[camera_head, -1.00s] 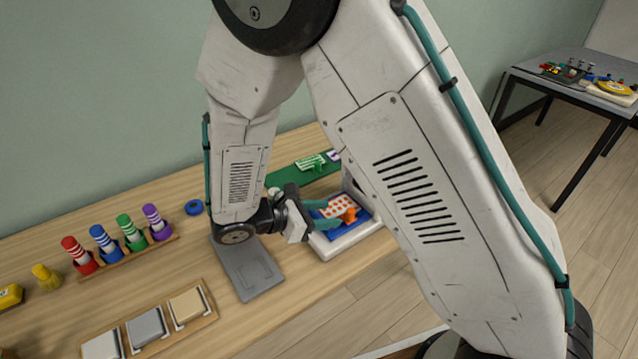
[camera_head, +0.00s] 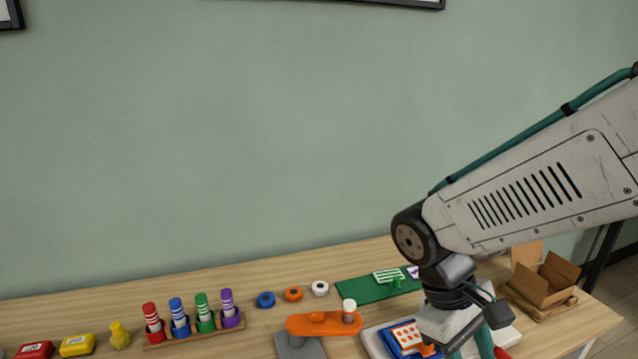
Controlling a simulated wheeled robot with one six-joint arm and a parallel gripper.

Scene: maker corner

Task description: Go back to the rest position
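My gripper (camera_head: 472,345) hangs at the lower right, pointing down, over the right side of a white tray-like base (camera_head: 378,344). Its two teal fingers stand apart, and their tips run off the bottom of the picture. Nothing shows between the visible parts of the fingers. My arm comes in from the right edge, with its wrist bent downward. What is directly below the fingertips is out of view.
Behind are a green mat (camera_head: 355,290) and several spools (camera_head: 293,294). A rack of coloured markers (camera_head: 200,334) stands left; an open cardboard box (camera_head: 545,280) stands right.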

